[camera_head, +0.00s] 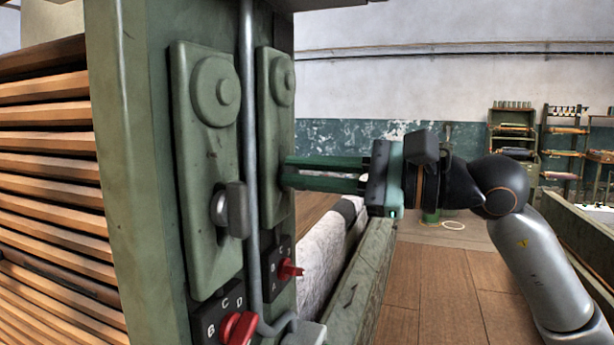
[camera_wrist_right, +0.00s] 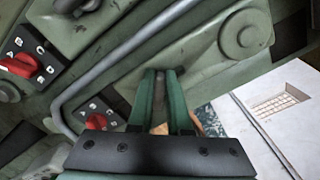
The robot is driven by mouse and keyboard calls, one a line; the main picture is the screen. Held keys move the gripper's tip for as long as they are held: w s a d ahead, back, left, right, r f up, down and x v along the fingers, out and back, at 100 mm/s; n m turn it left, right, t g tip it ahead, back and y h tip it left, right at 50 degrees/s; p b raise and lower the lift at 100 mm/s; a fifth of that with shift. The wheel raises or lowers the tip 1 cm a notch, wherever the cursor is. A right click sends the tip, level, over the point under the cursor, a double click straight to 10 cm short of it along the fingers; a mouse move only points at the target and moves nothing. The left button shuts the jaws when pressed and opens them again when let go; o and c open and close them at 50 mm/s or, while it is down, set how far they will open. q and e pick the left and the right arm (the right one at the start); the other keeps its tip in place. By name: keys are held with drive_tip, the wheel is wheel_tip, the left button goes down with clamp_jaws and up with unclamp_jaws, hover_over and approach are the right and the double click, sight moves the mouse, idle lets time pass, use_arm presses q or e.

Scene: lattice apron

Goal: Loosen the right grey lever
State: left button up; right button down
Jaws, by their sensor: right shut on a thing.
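Two green plates are fixed on the green machine post. The left plate carries a grey lever (camera_head: 235,209) that stands out from it, apart from any gripper. My right gripper (camera_head: 288,172) reaches in from the right with its green fingers against the right plate (camera_head: 275,120). In the wrist view its fingertips (camera_wrist_right: 168,74) are shut on the right grey lever, which is mostly hidden between them. My left gripper is in neither view.
A grey rod (camera_head: 250,150) runs down between the plates and bends at the bottom. Red selector knobs (camera_head: 238,327) and (camera_head: 291,270) sit on black lettered dials below the plates. Wooden slats (camera_head: 50,170) fill the left. Floor is free behind my right arm.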

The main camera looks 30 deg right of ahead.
drive_tip(key=shift+f+n, duration=0.35)
drive_tip(key=shift+n, duration=0.55)
drive_tip(key=c, duration=1.1)
unclamp_jaws()
drive_tip(key=shift+o, duration=1.2)
drive_tip(key=shift+w, duration=0.1)
drive_tip(key=shift+r, duration=0.1)
